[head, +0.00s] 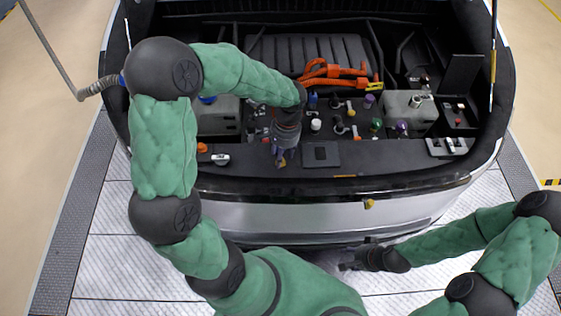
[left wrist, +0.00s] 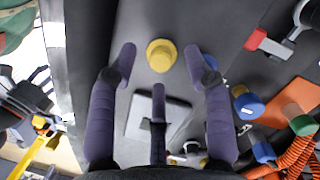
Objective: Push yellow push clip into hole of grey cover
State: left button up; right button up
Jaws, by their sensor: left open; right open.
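A round yellow push clip (left wrist: 161,55) shows on the dark grey cover (left wrist: 88,40) in the left wrist view. In the head view the cover (head: 245,178) runs along the front of the bay. My left gripper (head: 281,161) points down over it, left of a square grey plate. In the left wrist view its purple fingers (left wrist: 160,62) are spread, with the clip between the outer fingertips. Contact cannot be told. The hole is not visible, and how deep the clip sits is unclear. My right gripper (head: 350,266) is open and empty, low in front of the bumper.
The square grey plate (head: 320,154) lies on the cover and also shows in the left wrist view (left wrist: 143,112). Several coloured caps, a purple one (head: 401,126) among them, and orange hoses (head: 330,72) stand behind. A small yellow part (head: 369,204) sits on the bumper (head: 300,213).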

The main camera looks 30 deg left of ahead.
pick_arm(q)
notch_tip(320, 180, down, 3)
jog(key=shift+s+r+b, duration=0.1)
jog(key=shift+s+b, duration=0.05)
jog(key=shift+b, duration=0.15)
jog(key=c, duration=0.6)
jog(key=shift+r, duration=0.15)
